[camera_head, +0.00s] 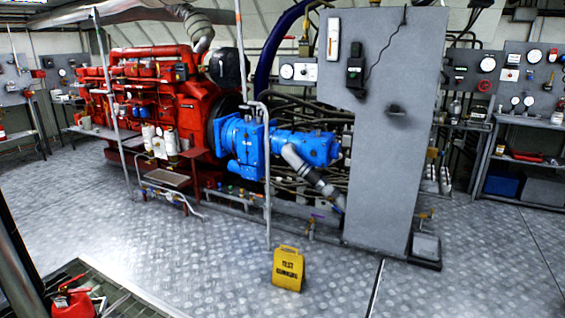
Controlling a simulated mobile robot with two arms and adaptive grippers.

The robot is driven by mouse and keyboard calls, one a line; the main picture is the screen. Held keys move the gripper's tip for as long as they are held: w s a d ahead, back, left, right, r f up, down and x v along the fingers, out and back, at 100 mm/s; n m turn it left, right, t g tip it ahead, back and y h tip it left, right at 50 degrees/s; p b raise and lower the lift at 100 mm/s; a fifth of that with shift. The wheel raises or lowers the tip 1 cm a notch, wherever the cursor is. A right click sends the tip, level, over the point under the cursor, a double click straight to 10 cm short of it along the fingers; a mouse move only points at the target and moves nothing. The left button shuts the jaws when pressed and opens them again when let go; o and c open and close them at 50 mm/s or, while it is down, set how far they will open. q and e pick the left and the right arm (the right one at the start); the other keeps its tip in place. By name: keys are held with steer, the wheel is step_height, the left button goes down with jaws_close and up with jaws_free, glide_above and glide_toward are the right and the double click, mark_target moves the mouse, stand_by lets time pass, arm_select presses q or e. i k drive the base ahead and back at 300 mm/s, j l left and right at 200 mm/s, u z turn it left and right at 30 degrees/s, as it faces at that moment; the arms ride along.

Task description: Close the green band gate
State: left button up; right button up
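No gate with a clear green band can be made out from here. Several small valves sit low along the pipes, too small to read for band colour. One has a yellow-orange handle (425,215) at the right foot of the grey cabinet. Another small valve (312,227) stands left of the cabinet's foot, with a purplish top. Neither my left nor my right gripper is in view.
A red engine (185,108) with a blue pump (245,140) fills the back left. The tall grey cabinet (390,160) stands right of them. A red can (73,302) is at lower left.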

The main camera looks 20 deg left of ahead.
mark_target(97, 25)
steer(key=i+j+u, duration=0.5)
steer(key=i+u, duration=0.15)
steer(key=i, duration=0.3)
steer(key=i+j+u, duration=0.1)
steer(key=i+u, duration=0.2)
steer(key=i, duration=0.2)
